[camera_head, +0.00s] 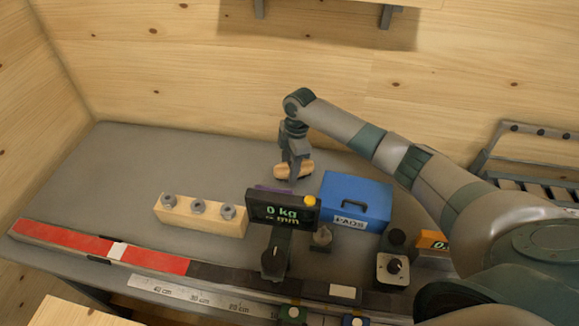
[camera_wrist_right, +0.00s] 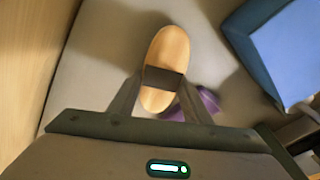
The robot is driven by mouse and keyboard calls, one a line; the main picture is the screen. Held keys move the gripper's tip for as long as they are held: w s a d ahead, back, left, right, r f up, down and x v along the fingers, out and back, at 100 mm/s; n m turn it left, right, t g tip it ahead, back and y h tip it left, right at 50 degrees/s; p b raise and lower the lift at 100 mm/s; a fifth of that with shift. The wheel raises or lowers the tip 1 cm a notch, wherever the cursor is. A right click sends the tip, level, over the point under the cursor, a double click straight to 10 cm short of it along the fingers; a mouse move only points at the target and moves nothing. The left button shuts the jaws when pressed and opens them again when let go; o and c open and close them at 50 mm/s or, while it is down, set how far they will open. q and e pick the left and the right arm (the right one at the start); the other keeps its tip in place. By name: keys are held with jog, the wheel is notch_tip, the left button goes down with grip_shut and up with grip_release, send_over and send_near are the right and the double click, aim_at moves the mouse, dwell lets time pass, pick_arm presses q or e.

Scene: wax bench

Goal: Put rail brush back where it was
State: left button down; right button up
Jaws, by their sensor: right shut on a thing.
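The rail brush, a light wooden oval with a dark band across its middle in the right wrist view (camera_wrist_right: 170,44), is held between the fingers of my right gripper (camera_wrist_right: 165,80). In the head view the brush (camera_head: 306,168) is near the back of the grey bench, behind the display and left of the blue box. My right gripper (camera_head: 293,172) points down and is shut on it. I cannot tell for certain whether the brush touches the bench. My left gripper is not in view.
A purple thing (camera_wrist_right: 200,104) lies close to the brush. A blue PADS box (camera_head: 356,200) stands right of it. A display reading 0 kg (camera_head: 283,209) and a wooden block with three metal knobs (camera_head: 200,221) stand in front. The bench's back left (camera_head: 150,155) is clear.

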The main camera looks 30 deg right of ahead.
jog(key=o, duration=1.4)
jog(key=shift+f, duration=0.1)
jog(key=r+b, duration=0.1)
jog(key=r, duration=0.3)
jog(key=d+r+b, duration=0.1)
jog(key=r, duration=0.7)
jog(key=shift+d+r+b, duration=0.1)
jog(key=shift+d+b, duration=0.2)
jog(key=shift+b, duration=0.1)
